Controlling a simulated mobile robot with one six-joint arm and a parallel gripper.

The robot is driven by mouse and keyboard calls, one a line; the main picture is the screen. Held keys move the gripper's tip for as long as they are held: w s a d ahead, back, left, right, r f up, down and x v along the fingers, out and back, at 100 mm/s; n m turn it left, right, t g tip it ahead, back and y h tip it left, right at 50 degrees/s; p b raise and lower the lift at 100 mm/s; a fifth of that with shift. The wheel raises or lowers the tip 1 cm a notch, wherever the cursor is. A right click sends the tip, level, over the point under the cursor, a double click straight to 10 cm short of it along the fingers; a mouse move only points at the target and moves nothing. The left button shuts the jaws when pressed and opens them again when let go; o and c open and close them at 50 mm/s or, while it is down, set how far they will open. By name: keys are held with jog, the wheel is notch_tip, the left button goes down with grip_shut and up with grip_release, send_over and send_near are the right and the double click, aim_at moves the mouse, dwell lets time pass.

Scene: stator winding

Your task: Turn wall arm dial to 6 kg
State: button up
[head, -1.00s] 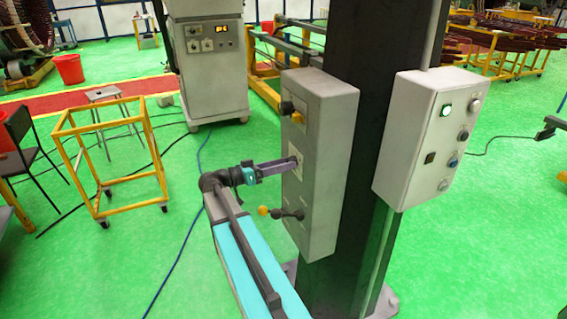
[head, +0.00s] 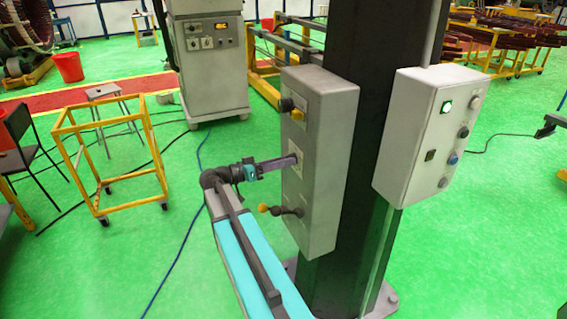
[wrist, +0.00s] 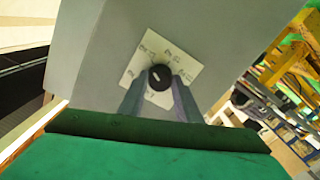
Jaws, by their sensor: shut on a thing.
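The wall arm dial (wrist: 160,77) is a round black knob with a light pointer mark, at the centre of a white square scale plate (wrist: 172,50) in the wrist view. Small marks ring the knob, too blurred to read for certain. My gripper (wrist: 160,85) is shut on the knob, one finger on each side. In the head view my gripper (head: 294,160) reaches the middle of the grey control box (head: 327,150) from the left and hides the knob. The scale plate edge (head: 299,170) shows behind the fingers.
The box also has a black and yellow knob (head: 287,105) above and a yellow-tipped lever (head: 270,209) below my gripper. A dark column (head: 375,150) carries the box and a second panel (head: 425,140) with buttons. A yellow frame cart (head: 110,150) stands left.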

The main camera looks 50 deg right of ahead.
jog(key=shift+n+p, duration=2.8)
jog(key=shift+n, duration=8.9)
jog(key=o, duration=1.1)
jog(key=shift+c, duration=0.2)
